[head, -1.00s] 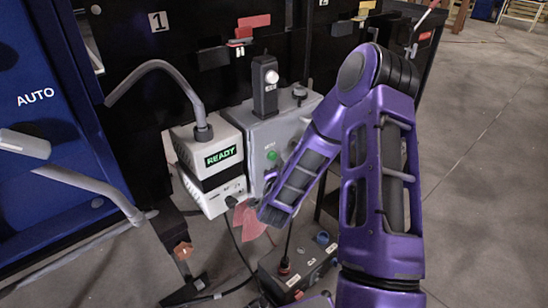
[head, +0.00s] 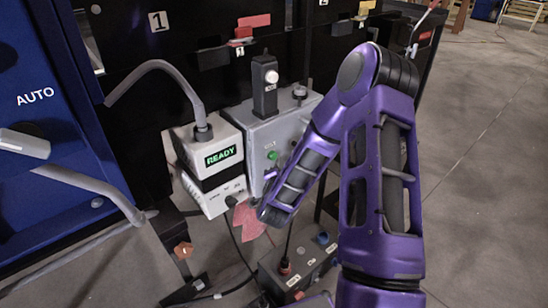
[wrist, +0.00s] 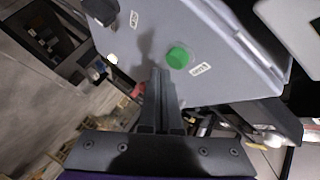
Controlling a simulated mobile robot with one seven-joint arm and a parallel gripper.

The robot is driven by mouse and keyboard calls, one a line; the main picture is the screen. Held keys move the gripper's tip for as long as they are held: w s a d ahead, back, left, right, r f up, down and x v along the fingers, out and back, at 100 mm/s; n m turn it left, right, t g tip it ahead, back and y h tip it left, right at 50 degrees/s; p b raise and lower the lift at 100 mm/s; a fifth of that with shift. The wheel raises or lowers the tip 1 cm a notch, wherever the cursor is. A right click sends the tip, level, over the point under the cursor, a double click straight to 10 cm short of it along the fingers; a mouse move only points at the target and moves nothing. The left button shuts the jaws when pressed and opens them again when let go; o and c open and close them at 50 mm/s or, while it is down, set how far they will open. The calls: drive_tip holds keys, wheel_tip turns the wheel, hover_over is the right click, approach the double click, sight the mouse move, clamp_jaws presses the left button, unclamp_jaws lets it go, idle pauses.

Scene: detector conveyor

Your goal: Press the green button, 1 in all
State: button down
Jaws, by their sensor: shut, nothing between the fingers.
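The green button (head: 272,155) is a small round button on the front of a grey box (head: 262,132) in the head view. In the wrist view the green button (wrist: 179,57) lies just beyond and slightly right of my fingertips, on the grey panel (wrist: 205,82). My gripper (wrist: 158,72) is shut and empty, its fingers pointing at the panel. A gap seems to lie between the tips and the button; whether they touch the panel I cannot tell. In the head view my purple arm hides most of the gripper.
A white unit with a READY display (head: 221,156) stands left of the grey box. A black control box (head: 300,262) with a red and a blue button sits below. A black post (head: 264,88) stands on the grey box. Open floor (head: 480,200) lies at the right.

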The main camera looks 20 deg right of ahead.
drive_tip(key=shift+w+a, duration=0.2)
drive_tip(key=shift+w, duration=0.15)
drive_tip(key=shift+w+a+b, duration=0.15)
drive_tip(key=shift+w+b, duration=0.25)
drive_tip(key=shift+w, duration=0.05)
idle(0.9)
drive_tip(key=shift+s, duration=0.1)
drive_tip(key=shift+s+d, duration=0.3)
drive_tip(key=shift+s, duration=0.45)
drive_tip(key=s, duration=0.1)
drive_tip(key=s+d+b, duration=0.1)
drive_tip(key=s, duration=0.1)
drive_tip(key=s+d, duration=0.1)
drive_tip(key=shift+s+b, duration=0.3)
drive_tip(key=shift+b, duration=0.05)
idle(0.5)
